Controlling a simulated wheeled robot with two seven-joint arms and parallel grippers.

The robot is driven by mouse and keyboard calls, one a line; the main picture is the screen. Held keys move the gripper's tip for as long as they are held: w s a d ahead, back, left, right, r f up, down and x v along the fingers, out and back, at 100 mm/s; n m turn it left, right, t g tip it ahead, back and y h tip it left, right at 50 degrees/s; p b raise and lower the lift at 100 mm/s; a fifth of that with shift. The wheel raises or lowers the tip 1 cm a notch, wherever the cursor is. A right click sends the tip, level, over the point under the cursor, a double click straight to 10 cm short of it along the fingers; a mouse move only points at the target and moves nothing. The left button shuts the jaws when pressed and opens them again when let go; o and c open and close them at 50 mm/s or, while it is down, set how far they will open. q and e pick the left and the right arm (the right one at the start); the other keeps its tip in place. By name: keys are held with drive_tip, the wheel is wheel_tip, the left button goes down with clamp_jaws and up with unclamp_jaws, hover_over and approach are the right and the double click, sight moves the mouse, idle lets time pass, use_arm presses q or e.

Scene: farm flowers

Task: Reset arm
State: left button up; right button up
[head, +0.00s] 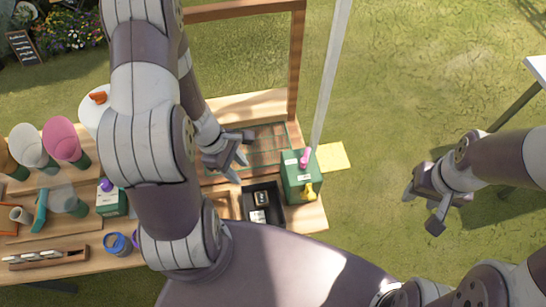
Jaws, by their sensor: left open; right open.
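My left arm comes down across the left of the head view. My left gripper (236,160) is open and empty above the wooden table, near a wire grid (268,147). It is left of a green box (301,178) that has a pink and a yellow item at its top. My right gripper (423,211) is open and empty over the grass, to the right of the table and clear of it. Part of the table is hidden behind my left arm.
A black tray (273,192) with small items sits left of the green box. Cone-shaped cups, including a pink one (62,138), stand at the table's left. A blue mug (118,243) is near the front edge. A wooden frame (297,60) rises at the back.

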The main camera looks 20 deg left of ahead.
use_arm(q)
drive_tip(key=d+r+m+t+y+b, duration=0.1)
drive_tip(key=d+r+m+y+b, duration=0.3)
drive_tip(key=m+b, duration=0.5)
drive_tip(key=r+m, duration=0.1)
drive_tip(key=m, duration=0.8)
drive_tip(key=shift+w+d+m+b, duration=0.15)
drive_tip(key=shift+w+m+b, duration=0.1)
drive_tip(key=shift+m+b, duration=0.05)
drive_tip(key=shift+d+r, duration=0.1)
drive_tip(key=shift+d, duration=0.05)
idle(0.4)
